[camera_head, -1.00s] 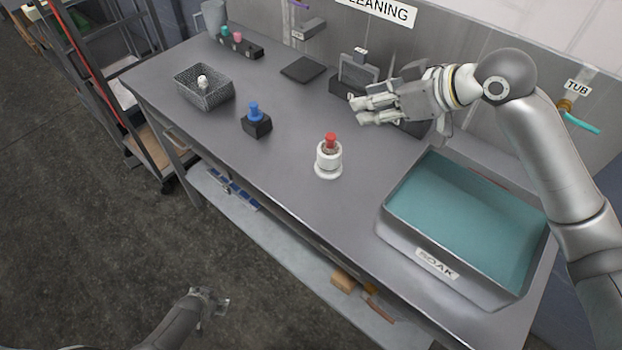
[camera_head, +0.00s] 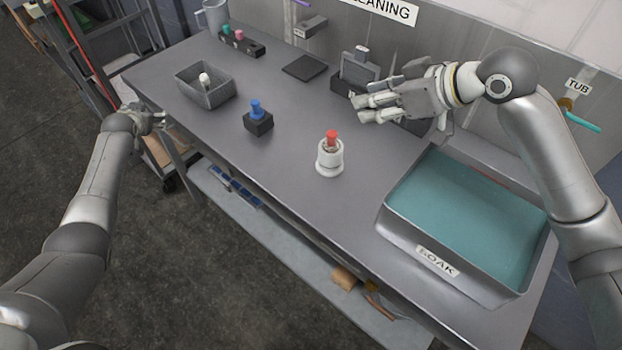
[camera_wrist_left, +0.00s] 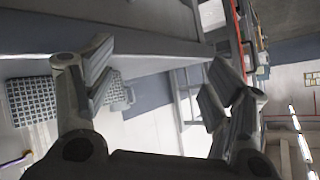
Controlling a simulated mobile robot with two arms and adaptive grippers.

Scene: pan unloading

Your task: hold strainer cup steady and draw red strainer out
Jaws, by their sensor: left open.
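The white strainer cup (camera_head: 329,160) stands upright on the grey bench in the head view. The red strainer (camera_head: 331,138) sits in it, its red top sticking out above the rim. My right gripper (camera_head: 362,109) is above the bench, behind and to the right of the cup, apart from it. Its fingers look spread, with nothing seen between them. My left gripper (camera_head: 158,117) is at the bench's left front edge, far from the cup. In the left wrist view its fingers (camera_wrist_left: 155,90) are wide apart and empty.
The soak tub (camera_head: 408,247) with teal liquid stands right of the cup. A black holder (camera_head: 345,84) is by the wall. A wheeled rack is near my left arm.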

